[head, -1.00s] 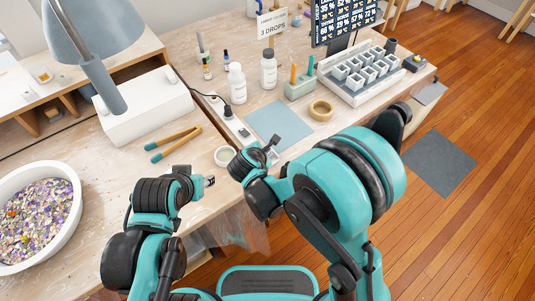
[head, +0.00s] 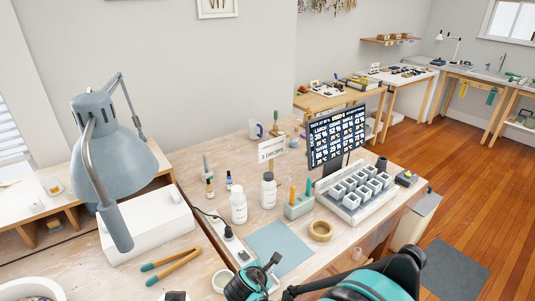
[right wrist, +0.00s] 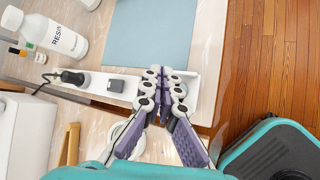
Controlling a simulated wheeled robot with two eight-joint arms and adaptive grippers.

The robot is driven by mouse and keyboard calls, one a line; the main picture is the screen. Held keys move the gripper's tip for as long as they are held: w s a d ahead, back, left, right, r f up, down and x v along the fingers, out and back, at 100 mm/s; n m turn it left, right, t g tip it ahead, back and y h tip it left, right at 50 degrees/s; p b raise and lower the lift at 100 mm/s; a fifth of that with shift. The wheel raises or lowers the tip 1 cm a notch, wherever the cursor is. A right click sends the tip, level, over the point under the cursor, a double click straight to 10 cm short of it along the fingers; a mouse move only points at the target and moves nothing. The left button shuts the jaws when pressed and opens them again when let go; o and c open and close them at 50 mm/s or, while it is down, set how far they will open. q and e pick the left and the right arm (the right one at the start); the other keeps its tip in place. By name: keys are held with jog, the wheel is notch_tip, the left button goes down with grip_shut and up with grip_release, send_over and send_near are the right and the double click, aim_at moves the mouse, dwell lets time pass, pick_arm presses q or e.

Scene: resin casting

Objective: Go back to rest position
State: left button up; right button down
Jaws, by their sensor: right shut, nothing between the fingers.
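My right gripper (head: 274,261) is at the bottom of the head view, over the front part of the table near the blue mat (head: 279,249). In the right wrist view my right gripper (right wrist: 167,76) has its fingertips together over a white power strip (right wrist: 110,84), with nothing between them.
White bottles (head: 268,190), a wooden tape ring (head: 320,231), a mold tray (head: 352,207) and a screen (head: 337,138) stand on the table. A grey lamp (head: 112,160) and wooden tongs (head: 173,266) are at the left. Wooden floor is open at the right.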

jog(key=s+d+r+m+g+y, duration=0.1)
jog(key=s+d+r+m, duration=0.3)
jog(key=d+r+m, duration=0.15)
jog(key=s+d+r+m+g, duration=0.1)
jog(key=s+d+r+m, duration=0.3)
jog(key=d+m, duration=0.25)
jog(key=s+d+r+m+y, duration=0.1)
jog(key=s+d+r+m, duration=0.1)
jog(key=s+d+m, duration=0.4)
jog(key=s+m, duration=0.4)
jog(key=m, duration=0.1)
jog(key=shift+s+r+y, duration=0.15)
jog(key=shift+y, duration=0.25)
